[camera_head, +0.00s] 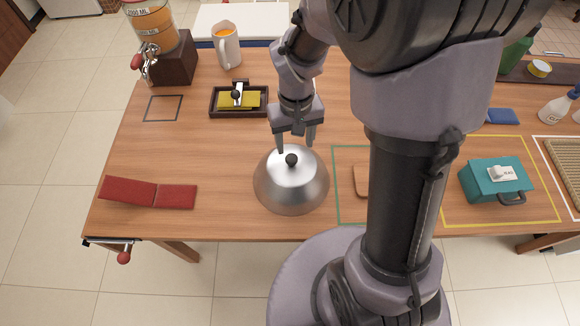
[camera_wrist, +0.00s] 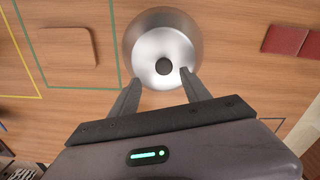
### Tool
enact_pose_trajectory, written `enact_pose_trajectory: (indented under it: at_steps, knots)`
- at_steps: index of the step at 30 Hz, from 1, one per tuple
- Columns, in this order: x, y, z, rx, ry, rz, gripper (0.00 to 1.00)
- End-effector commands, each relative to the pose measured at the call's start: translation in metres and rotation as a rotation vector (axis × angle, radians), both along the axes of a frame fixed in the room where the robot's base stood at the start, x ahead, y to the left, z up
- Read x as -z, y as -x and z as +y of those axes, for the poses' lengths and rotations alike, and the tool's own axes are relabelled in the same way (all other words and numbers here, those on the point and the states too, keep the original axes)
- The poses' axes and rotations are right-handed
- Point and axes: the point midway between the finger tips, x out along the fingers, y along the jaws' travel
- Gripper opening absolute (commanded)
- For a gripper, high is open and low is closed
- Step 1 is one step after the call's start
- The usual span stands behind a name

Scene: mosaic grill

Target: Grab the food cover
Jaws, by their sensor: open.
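The food cover (camera_head: 291,190) is a shiny metal dome with a black knob (camera_head: 291,160) on top. It stands on the wooden table near its front edge. My gripper (camera_head: 296,148) is open and empty, above the far side of the dome. In the wrist view the food cover (camera_wrist: 160,40) lies at the top centre, and the knob (camera_wrist: 164,66) shows between and just beyond the two fingertips of my gripper (camera_wrist: 160,76). The fingers are not closed on the knob. Whether a fingertip touches the dome I cannot tell.
A red folded mat (camera_head: 148,192) lies left of the dome. A dark tray (camera_head: 238,101) with a yellow item stands behind it. A pitcher (camera_head: 228,50) and a drink dispenser (camera_head: 152,40) are at the back left. A teal box (camera_head: 494,180) sits right. Table between mat and dome is clear.

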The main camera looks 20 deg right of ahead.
Motion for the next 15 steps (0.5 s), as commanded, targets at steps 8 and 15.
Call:
enact_pose_trajectory:
  at_steps: [8,15]
  knots:
    - [0.047,-0.002,0.007,0.001,0.0,0.002,0.55]
    - [0.052,-0.003,0.007,0.003,0.0,-0.001,0.55]
